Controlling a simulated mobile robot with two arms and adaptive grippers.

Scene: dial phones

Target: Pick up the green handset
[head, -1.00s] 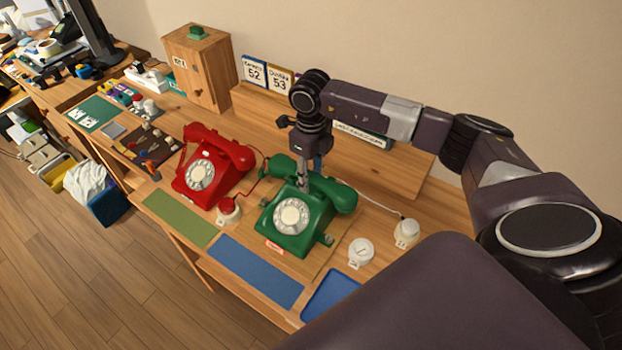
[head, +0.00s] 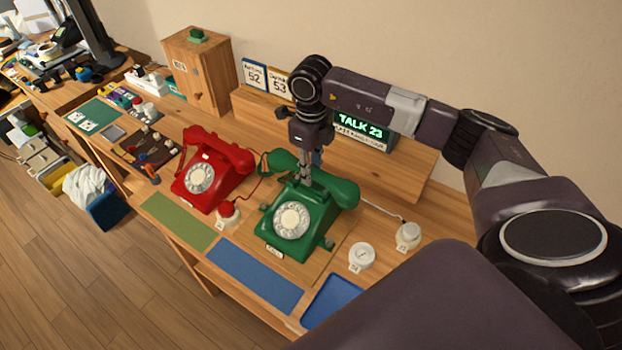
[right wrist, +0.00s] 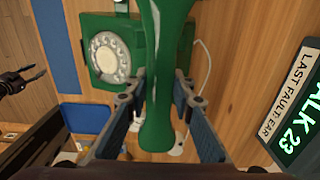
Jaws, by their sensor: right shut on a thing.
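The green handset (head: 338,190) is at the green dial phone (head: 288,232), just above its body. My right gripper (head: 305,180) is shut on the handset's middle from above. In the right wrist view the handset (right wrist: 158,60) runs between the two blue-padded fingers (right wrist: 158,100). The phone's white dial (right wrist: 109,58) shows beside it. A dark gripper (right wrist: 22,80), apparently my left one, shows small at the left edge of the right wrist view, away from the phone; its jaw state is unclear.
A red dial phone (head: 210,170) with its handset on stands left of the green one. White round knobs (head: 361,256) are at the front right. A display (head: 362,128) behind reads "TALK 23". Blue (head: 256,274) and green (head: 178,220) mats lie along the front edge.

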